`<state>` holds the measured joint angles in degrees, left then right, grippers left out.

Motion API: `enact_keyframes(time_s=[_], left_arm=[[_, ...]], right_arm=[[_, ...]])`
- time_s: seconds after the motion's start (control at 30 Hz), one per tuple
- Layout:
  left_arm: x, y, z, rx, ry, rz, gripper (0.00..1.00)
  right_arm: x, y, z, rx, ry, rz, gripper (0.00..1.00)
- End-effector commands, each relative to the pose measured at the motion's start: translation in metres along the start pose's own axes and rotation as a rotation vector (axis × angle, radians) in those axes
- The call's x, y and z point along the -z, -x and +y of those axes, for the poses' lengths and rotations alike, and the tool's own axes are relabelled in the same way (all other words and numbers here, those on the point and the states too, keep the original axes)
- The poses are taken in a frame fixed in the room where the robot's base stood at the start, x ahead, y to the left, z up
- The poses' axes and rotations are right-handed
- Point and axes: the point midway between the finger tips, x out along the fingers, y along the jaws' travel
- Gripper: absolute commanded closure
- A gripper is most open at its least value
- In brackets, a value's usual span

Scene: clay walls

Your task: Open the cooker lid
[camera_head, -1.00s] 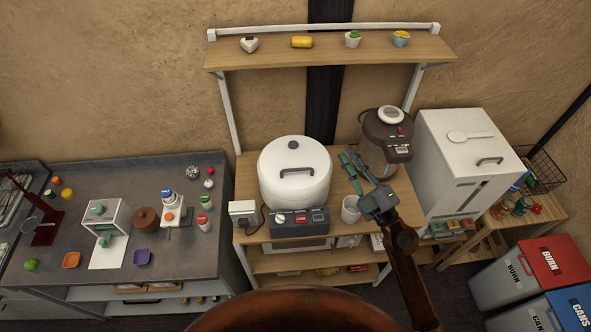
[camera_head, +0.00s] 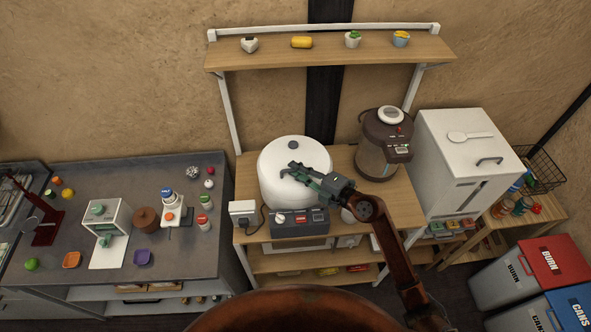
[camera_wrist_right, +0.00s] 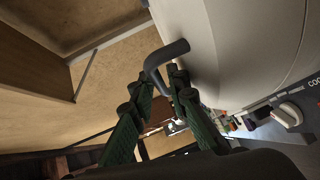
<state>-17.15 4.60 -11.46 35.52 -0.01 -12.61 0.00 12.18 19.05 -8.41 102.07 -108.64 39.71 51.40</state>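The cooker (camera_head: 275,195) is a large round white pot with a grey control panel (camera_head: 299,222) at its front, standing on the wooden shelf. Its white lid (camera_head: 312,152) is on, with a dark round vent at the back. My right gripper (camera_head: 293,170) is over the lid and hides most of the dark lid handle. In the wrist view the bent handle (camera_wrist_right: 166,54) shows at the tips of the right gripper's green fingers (camera_wrist_right: 160,78). The fingers are apart, with one end of the handle between them. My left gripper is not in view.
A brown hot-water pot (camera_head: 376,160) stands to the right of the cooker, beside a white bin (camera_head: 455,150). An upper shelf (camera_head: 330,54) holds small items. A grey counter (camera_head: 60,250) lies left.

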Motion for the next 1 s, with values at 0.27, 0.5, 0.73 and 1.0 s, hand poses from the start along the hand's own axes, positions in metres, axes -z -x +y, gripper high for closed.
enact_keyframes(time_s=[0.27,0.5,0.73,1.0], left_arm=[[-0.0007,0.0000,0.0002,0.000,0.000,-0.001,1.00],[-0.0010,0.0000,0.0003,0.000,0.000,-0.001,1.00],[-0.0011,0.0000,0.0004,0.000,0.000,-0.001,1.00],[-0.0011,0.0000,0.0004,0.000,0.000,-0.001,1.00]], right_arm=[[0.0000,-0.0046,0.0004,-0.001,0.001,0.000,0.85],[0.0001,-0.0043,0.0004,-0.001,0.001,0.000,0.97],[0.0000,-0.0042,0.0003,-0.001,0.001,0.000,1.00],[0.0000,-0.0041,0.0002,0.000,0.001,0.000,1.00]])
